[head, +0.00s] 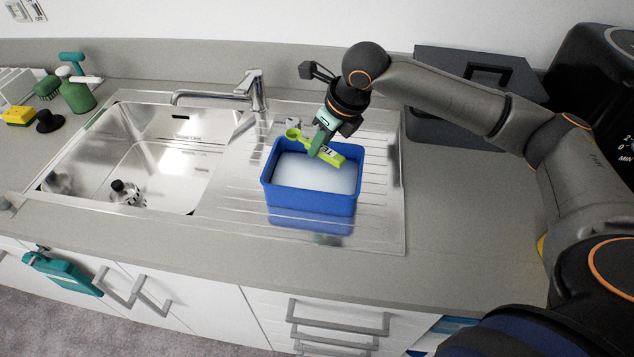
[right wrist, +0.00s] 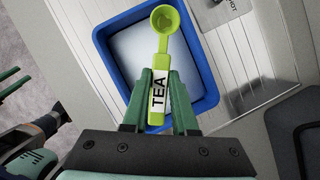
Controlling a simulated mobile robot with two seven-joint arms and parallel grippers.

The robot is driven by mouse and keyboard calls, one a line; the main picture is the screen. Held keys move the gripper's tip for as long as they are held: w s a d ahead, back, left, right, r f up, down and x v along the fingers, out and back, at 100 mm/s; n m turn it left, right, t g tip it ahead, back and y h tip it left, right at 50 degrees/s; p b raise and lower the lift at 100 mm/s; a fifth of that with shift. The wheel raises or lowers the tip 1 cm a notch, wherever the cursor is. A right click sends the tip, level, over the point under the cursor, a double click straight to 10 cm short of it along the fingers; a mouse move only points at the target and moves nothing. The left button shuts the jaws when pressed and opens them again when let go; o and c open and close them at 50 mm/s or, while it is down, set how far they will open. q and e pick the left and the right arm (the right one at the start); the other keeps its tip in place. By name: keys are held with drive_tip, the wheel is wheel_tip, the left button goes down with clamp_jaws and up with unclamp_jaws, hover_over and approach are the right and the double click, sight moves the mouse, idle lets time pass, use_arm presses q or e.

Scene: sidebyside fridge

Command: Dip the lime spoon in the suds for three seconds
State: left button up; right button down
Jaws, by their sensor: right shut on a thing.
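The lime spoon (head: 306,140) is held over the blue tub (head: 312,215), which stands on the drainboard with pale, whitish suds (head: 310,178) inside. My right gripper (head: 317,146) is shut on the spoon's handle, with the fingers pointing down. In the right wrist view the gripper (right wrist: 160,95) grips the handle of the lime spoon (right wrist: 165,30), beside its "TEA" label. The spoon's round bowl overlaps the tub's rim in both views. The spoon appears above the suds, though its exact height is hard to tell.
A steel sink (head: 150,165) with a tap (head: 255,92) lies left of the tub. A green bottle (head: 77,95), a brush and a yellow sponge (head: 18,116) stand far left. A dark grey case (head: 470,70) is at the back right.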

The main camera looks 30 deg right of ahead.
idle(0.5)
drive_tip(key=shift+r, duration=2.05)
drive_tip(key=shift+a+f, duration=0.1)
